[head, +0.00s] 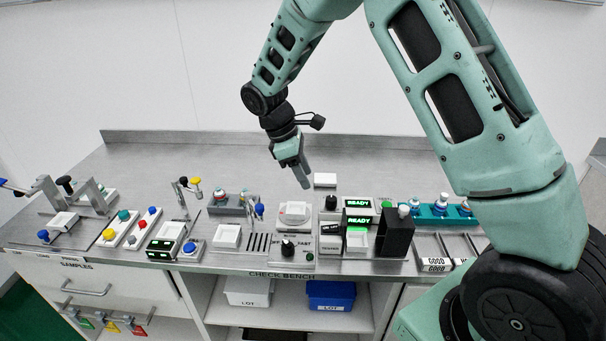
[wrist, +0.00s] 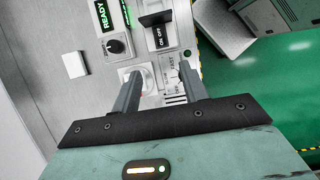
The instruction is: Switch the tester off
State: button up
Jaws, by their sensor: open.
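My gripper (head: 305,184) hangs above the back middle of the check bench, open and empty. In the wrist view its two fingers (wrist: 158,74) are spread over a white round dial (wrist: 140,77), which also shows in the head view (head: 294,212); no contact can be made out. A plate marked ON OFF (wrist: 160,36), with a dark part by it, lies beyond the fingertips; it is small in the head view (head: 331,228). Beside it are two lit green READY displays, a rear one (head: 359,203) and a front one (head: 357,220).
A black knob (head: 331,202) stands left of the rear display. Another black knob (head: 288,247) sits in front of the dial, with FAST lettering. A tall black box (head: 396,233) stands right of the displays. The back of the bench (head: 220,155) is clear.

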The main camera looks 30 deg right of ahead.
dwell(0.3)
jog(key=p, duration=0.3)
send_near(331, 227)
jog(key=x, duration=0.7)
jog(key=shift+s+f, duration=0.1)
jog(key=shift+f, duration=0.25)
jog(key=shift+c, duration=0.3)
